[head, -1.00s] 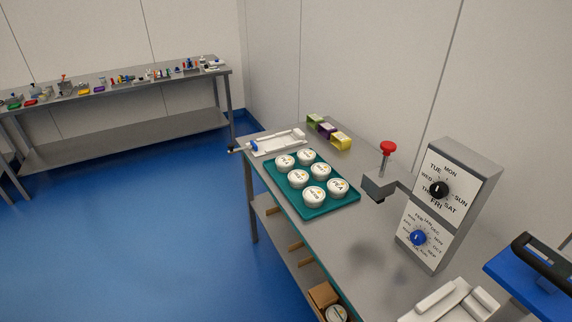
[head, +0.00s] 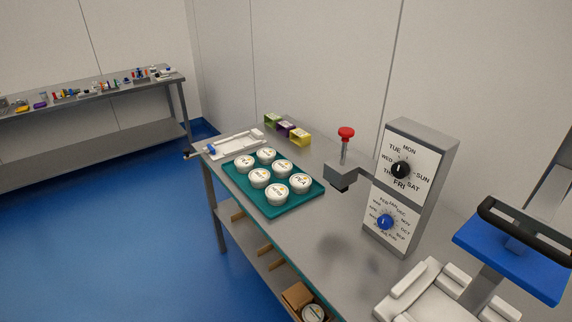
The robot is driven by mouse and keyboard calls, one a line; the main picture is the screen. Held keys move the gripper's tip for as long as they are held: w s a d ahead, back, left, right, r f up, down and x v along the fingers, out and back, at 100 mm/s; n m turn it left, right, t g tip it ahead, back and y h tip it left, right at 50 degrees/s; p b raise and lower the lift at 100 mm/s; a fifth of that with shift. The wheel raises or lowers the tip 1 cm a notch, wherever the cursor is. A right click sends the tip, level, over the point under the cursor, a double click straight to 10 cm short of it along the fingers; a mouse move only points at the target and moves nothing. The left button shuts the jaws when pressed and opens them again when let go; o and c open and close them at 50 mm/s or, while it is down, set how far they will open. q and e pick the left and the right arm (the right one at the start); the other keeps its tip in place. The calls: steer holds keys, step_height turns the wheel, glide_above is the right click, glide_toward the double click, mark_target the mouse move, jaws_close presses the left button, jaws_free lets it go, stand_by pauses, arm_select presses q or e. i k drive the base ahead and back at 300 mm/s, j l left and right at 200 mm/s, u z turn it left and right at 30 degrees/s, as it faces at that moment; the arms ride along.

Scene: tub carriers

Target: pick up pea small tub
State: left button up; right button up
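Several round white tubs with small printed labels stand on a teal tray (head: 236,183) on the steel table (head: 300,243). The nearest tub (head: 277,194) is at the tray's front. Others are a right tub (head: 299,183), a middle tub (head: 282,168) and a back tub (head: 266,156). The lettering is too small for me to tell which tub is pea. Neither of my grippers is in view.
A stamp with a red knob (head: 346,133) and a grey dial box (head: 419,187) stand right of the tray. A white fixture (head: 425,295) and a blue plate with a black handle (head: 515,260) are at lower right. Coloured holders (head: 301,137) and a white device (head: 233,147) are behind.

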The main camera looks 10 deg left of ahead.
mark_target(244, 163)
steer(key=i+j+z, duration=0.15)
steer(key=z, duration=0.3)
steer(key=j+z, duration=0.3)
steer(key=z, duration=0.15)
steer(key=i+j+z, duration=0.1)
steer(key=j+z, duration=0.2)
steer(key=z, duration=0.15)
